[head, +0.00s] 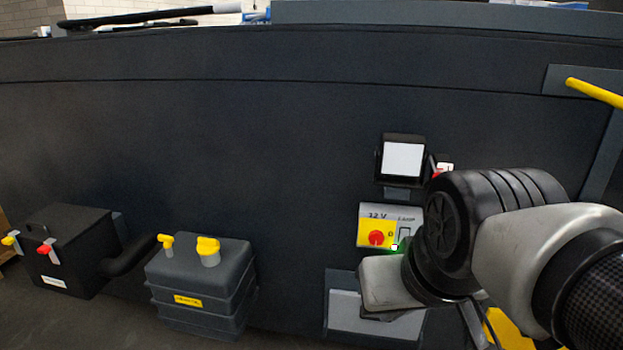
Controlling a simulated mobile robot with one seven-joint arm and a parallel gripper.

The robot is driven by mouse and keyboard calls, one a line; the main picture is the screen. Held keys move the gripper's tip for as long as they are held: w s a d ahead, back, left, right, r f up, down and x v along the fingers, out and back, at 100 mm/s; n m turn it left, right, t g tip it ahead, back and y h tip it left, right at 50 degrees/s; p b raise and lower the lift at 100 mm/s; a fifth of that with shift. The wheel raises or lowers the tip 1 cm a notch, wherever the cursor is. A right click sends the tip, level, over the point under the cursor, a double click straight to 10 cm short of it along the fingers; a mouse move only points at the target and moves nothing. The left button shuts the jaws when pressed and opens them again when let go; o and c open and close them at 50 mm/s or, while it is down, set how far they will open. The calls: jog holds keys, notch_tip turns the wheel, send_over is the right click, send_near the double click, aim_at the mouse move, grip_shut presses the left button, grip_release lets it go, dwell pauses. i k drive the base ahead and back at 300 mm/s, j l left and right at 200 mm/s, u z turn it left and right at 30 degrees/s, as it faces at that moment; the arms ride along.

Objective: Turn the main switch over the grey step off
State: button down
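The main switch (376,238) is a red round knob on a yellow plate, part of a panel marked "12 V" on the dark chassis wall. A grey step (350,310) with a lighter front is below it. My gripper (388,268) is just below and right of the knob, close to the panel's lower edge in the picture. My arm comes in from the right and covers the panel's right side. The fingers are not clearly visible, so I cannot tell their opening or any contact with the knob. The knob's exact turn position is too small to read.
A square white lamp (403,160) juts out above the panel, with a small red and white part (443,170) beside it. A dark tank (203,285) with yellow caps and a black box (72,255) stand at left. A yellow rail (595,93) is upper right.

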aim_at(376, 239)
jog(key=l+z, duration=0.35)
jog(key=z, duration=0.15)
jog(key=l+z, duration=0.35)
jog(key=z, duration=0.15)
